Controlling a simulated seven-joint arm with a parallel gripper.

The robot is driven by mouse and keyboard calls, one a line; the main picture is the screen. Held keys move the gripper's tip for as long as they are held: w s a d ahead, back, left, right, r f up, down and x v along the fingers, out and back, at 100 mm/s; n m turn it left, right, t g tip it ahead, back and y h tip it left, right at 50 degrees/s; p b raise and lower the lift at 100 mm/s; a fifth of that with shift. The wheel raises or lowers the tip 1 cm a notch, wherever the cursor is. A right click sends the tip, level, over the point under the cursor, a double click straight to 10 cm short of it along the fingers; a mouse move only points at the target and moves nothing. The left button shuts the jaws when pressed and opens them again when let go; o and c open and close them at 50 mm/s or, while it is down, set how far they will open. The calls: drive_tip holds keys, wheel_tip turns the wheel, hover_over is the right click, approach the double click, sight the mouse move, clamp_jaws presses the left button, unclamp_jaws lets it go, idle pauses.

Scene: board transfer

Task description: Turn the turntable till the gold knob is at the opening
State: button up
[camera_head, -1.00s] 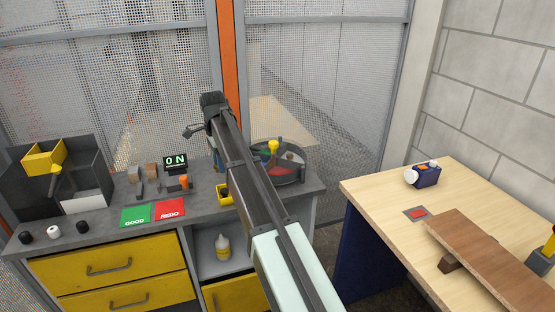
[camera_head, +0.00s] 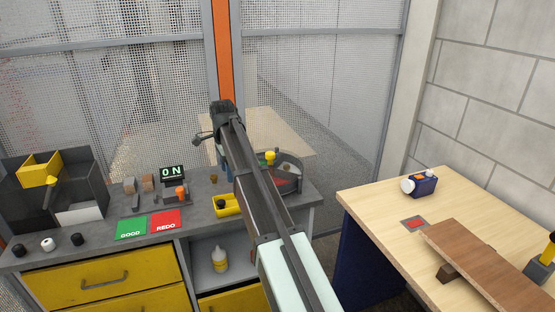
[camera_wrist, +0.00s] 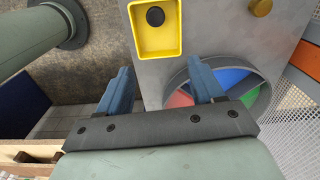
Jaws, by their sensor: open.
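The turntable (camera_head: 292,187) is a round dark-walled ring on the right end of the grey bench, partly behind my arm in the head view. In the wrist view, the turntable (camera_wrist: 262,96) shows red, blue and green sectors, partly covered by a finger. A yellow knob (camera_head: 270,157) stands up at it in the head view. A small brownish-gold knob (camera_wrist: 260,7) sits on the bench apart from the ring. I cannot make out the opening.
A yellow tray (camera_wrist: 138,45) with a black round piece stands beside the turntable. Green and red pads (camera_head: 148,225), a lit display (camera_head: 172,172) and dark bins lie farther left. A wooden table (camera_head: 365,203) stands at the right, across a gap. Mesh fencing is behind.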

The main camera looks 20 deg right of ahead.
drive_tip(key=w+d+r+m, duration=0.1)
drive_tip(key=w+d+r, duration=0.2)
drive_tip(key=d, duration=0.5)
drive_tip(key=w+d+r+m, duration=0.1)
drive_tip(key=w+d+r, duration=0.25)
drive_tip(key=d, duration=0.35)
drive_tip(key=m, duration=0.2)
approach(271, 153)
wheel_tip(271, 153, down, 9)
clamp_jaws()
idle(0.3)
